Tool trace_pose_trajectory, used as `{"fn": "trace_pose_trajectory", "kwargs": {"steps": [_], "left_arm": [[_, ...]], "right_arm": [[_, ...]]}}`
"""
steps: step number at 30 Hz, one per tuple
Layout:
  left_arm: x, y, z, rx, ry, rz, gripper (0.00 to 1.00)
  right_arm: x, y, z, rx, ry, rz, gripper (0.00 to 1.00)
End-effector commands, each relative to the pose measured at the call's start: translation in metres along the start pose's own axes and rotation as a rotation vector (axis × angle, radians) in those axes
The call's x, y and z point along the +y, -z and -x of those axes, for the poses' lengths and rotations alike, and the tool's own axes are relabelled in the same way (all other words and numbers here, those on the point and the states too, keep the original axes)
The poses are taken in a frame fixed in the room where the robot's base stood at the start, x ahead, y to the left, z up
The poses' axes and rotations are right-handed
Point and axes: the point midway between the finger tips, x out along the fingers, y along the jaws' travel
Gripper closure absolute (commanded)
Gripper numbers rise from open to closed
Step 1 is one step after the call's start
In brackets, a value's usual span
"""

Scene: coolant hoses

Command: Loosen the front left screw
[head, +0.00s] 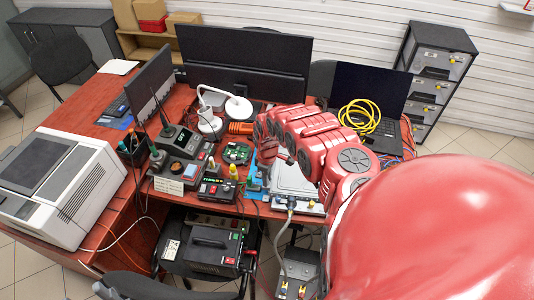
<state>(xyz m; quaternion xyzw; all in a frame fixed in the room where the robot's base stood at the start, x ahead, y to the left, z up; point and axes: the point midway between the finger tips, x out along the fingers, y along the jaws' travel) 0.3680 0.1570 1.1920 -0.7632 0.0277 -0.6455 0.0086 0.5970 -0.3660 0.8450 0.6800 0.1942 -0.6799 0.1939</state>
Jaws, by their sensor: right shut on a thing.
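A pale, silver-grey boxy unit (293,182) sits near the front edge of the red-brown desk, partly under my right arm. The front left screw cannot be made out at this size. My right gripper (280,157) hangs from the red arm just above the left part of this unit. It is shut on a small dark thing, mostly hidden by the arm links. Whether that thing touches the unit cannot be told. My left gripper is not in view.
A green circuit board (237,153), black instruments (190,142) and a white lamp (238,108) crowd the desk left of my arm. A laptop (368,92) with a yellow cable coil (361,116) stands behind right. A printer (62,187) is far left. A grey box (299,268) sits below the desk edge.

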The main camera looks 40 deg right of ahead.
Motion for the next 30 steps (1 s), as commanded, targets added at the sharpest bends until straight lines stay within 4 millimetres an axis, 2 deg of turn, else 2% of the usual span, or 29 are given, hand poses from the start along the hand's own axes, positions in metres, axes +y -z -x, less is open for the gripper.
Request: {"fn": "trace_pose_trajectory", "kwargs": {"steps": [13,14,18,30], "left_arm": [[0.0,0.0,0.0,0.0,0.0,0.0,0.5],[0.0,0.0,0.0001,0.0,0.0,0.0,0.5],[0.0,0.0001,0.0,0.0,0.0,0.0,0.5],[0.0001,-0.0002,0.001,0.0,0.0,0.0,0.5]], "right_arm": [[0.0002,0.0002,0.0002,0.0,-0.001,0.009,1.0],[0.0002,0.0002,0.0002,0.0,-0.001,0.009,0.7],[0.0002,0.0002,0.0002,0.0,-0.001,0.009,0.45],[0.0009,0.0006,0.0042,0.001,-0.002,0.009,0.45]]}}
